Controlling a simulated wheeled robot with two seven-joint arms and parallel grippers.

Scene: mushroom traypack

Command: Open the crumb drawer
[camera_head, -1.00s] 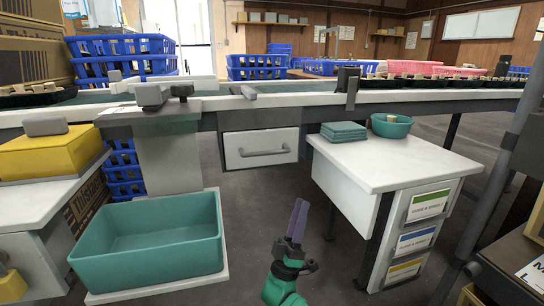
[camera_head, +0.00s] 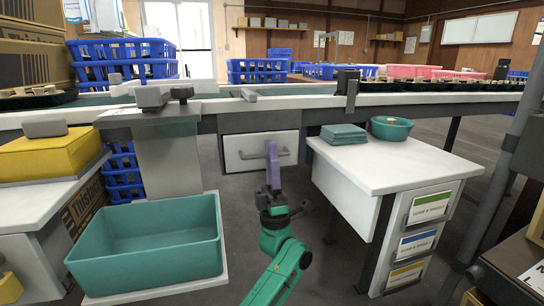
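The crumb drawer (camera_head: 240,160) has a white front with a grey bar handle (camera_head: 250,156) and sits under the conveyor bench; its front looks flush with the frame. My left gripper (camera_head: 273,164), with purple fingers on a green arm, is raised in front of the drawer's right half. Its fingertips overlap the handle's right part in the picture and hide some of it. I cannot tell whether they touch the bar or are around it, nor how far apart the fingers are. My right gripper is not in view.
A teal bin (camera_head: 150,243) stands on a low shelf at lower left. A white cabinet (camera_head: 385,167) with labelled drawers stands to the right, carrying folded teal cloths (camera_head: 343,133) and a teal bowl (camera_head: 391,127). Open floor lies between bin and cabinet.

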